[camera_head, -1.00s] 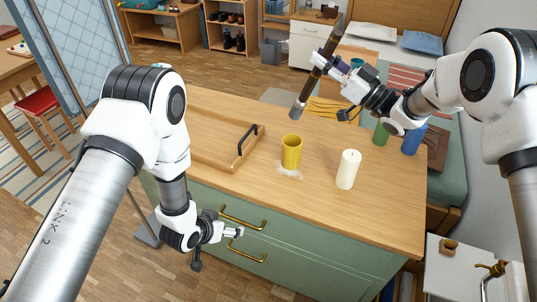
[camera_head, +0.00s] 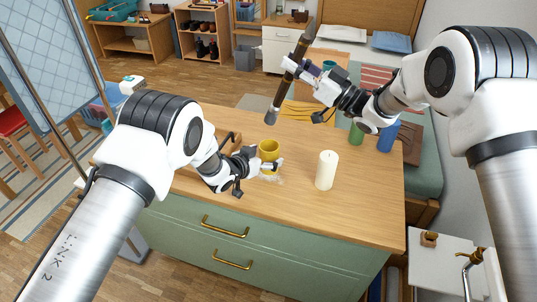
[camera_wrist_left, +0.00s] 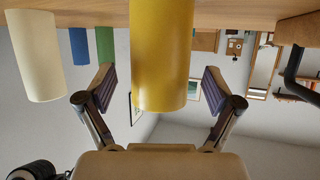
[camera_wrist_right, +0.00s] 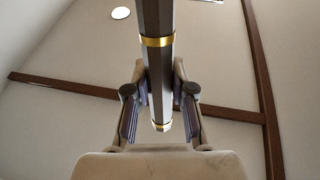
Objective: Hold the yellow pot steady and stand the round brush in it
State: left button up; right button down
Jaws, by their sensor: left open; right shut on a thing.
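The yellow pot (camera_head: 269,149) stands upright on the wooden counter. My left gripper (camera_head: 262,164) is open at the pot's near left side. In the left wrist view the pot (camera_wrist_left: 162,55) stands between the two spread fingers (camera_wrist_left: 158,90), with gaps on both sides. My right gripper (camera_head: 313,88) is shut on the round brush (camera_head: 291,75), a dark handle held tilted above the counter, its grey round end low and to the left. That end hangs above and behind the pot, clear of it. In the right wrist view the handle (camera_wrist_right: 158,65) runs between the closed fingers (camera_wrist_right: 160,95).
A cream candle (camera_head: 327,170) stands right of the pot. A green cylinder (camera_head: 357,132) and a blue one (camera_head: 388,137) stand at the back right. A wooden tray with a black handle (camera_head: 228,140) lies left of the pot, near my left arm.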

pick_arm(q)
jog(key=shift+x, duration=1.15)
jog(key=c, duration=1.3)
pick_arm(e)
notch_tip(320, 180, down, 12)
jog(key=c, duration=0.9)
grip_release()
jog(key=shift+f, duration=0.1)
notch_tip(320, 180, up, 10)
jog(key=shift+r, duration=0.1)
